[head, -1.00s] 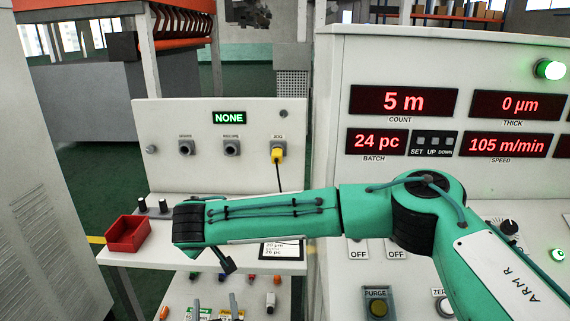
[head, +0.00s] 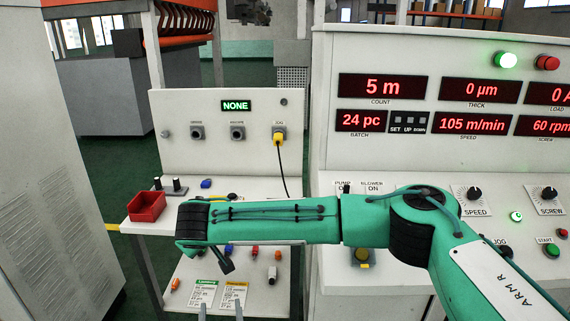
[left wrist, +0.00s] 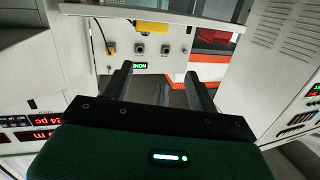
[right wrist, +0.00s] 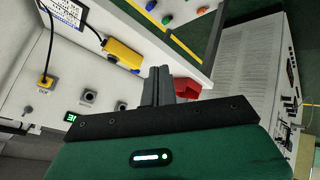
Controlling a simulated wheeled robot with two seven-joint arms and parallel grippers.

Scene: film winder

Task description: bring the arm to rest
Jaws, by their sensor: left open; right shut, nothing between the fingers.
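My right arm (head: 290,218), green and marked ARM R, reaches across the head view from the lower right. Its black wrist end (head: 192,218) is above the bench, right of the red bin. My right gripper (right wrist: 158,72) is shut and empty in the right wrist view, with the red bin partly behind its fingers. My left gripper (left wrist: 160,80) is open and empty in the left wrist view, facing the panel with the NONE display. Its two grey fingertips (head: 220,309) just show at the bottom of the head view, apart from each other.
A small red bin (head: 147,206) stands at the bench's left end. The white control console (head: 440,42) fills the right side. A yellow plug (head: 279,137) with a cable sits in the upright panel (head: 220,160). Several coloured items lie on the lower shelf. A tall grey cabinet (head: 45,190) stands left.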

